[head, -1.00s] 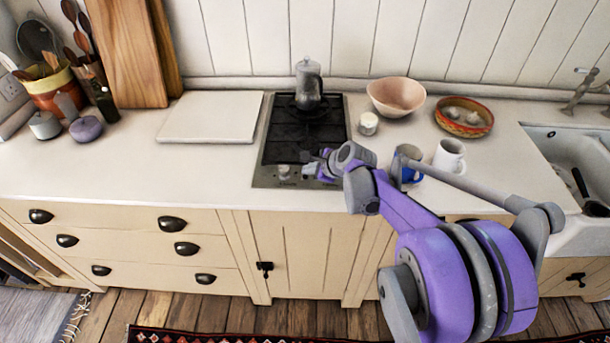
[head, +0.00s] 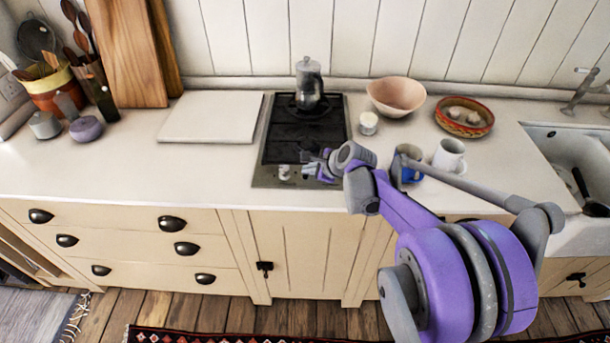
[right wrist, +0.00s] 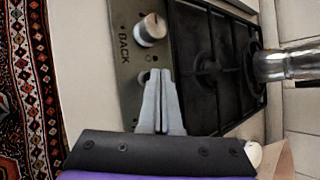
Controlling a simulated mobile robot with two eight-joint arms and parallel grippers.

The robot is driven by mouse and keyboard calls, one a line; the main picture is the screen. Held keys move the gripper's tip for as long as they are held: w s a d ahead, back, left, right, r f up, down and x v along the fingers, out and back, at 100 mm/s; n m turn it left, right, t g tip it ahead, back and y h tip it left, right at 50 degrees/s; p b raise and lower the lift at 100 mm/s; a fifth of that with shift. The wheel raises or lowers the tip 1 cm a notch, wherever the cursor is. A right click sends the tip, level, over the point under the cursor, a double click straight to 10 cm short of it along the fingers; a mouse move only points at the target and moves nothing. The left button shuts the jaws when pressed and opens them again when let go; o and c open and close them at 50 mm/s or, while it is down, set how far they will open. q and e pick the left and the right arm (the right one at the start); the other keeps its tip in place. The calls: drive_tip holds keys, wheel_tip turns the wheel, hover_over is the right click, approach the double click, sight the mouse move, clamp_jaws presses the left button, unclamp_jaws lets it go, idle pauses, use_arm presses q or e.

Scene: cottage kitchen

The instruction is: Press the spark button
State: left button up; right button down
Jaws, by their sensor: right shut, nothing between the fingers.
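The gas hob (head: 272,150) is set into the white worktop, with its steel control strip at the front edge. A knob (head: 284,172) stands on the strip; the right wrist view shows it as a pale round knob (right wrist: 150,30) beside the word BACK. My right gripper (head: 308,158) is shut and empty, low over the front of the hob. In the right wrist view its fingertips (right wrist: 160,73) are at the control strip, past the knob. A small round part (right wrist: 143,77) shows right beside the fingertips, partly covered; I cannot tell whether it is the spark button or whether they touch.
A metal coffee pot (head: 309,84) stands on the back of the hob. A small white jar (head: 368,123), a blue mug (head: 411,175), a white mug (head: 449,155) and a pink bowl (head: 396,97) stand to the right. A white board (head: 211,117) lies to the left.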

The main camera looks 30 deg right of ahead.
drive_tip(key=shift+f, duration=0.4)
use_arm(q)
drive_tip(key=shift+s+f, duration=0.15)
drive_tip(key=shift+f, duration=0.25)
use_arm(e)
drive_tip(key=shift+r, duration=0.15)
use_arm(q)
drive_tip(key=shift+r, duration=0.3)
use_arm(e)
drive_tip(key=shift+r, duration=0.35)
use_arm(q)
drive_tip(key=r+p, duration=0.1)
drive_tip(key=w+r+p, duration=0.2)
drive_tip(key=r, duration=0.1)
drive_tip(key=shift+r, duration=0.1)
use_arm(e)
wheel_tip(320, 180, up, 6)
use_arm(q)
drive_tip(key=shift+s, duration=0.1)
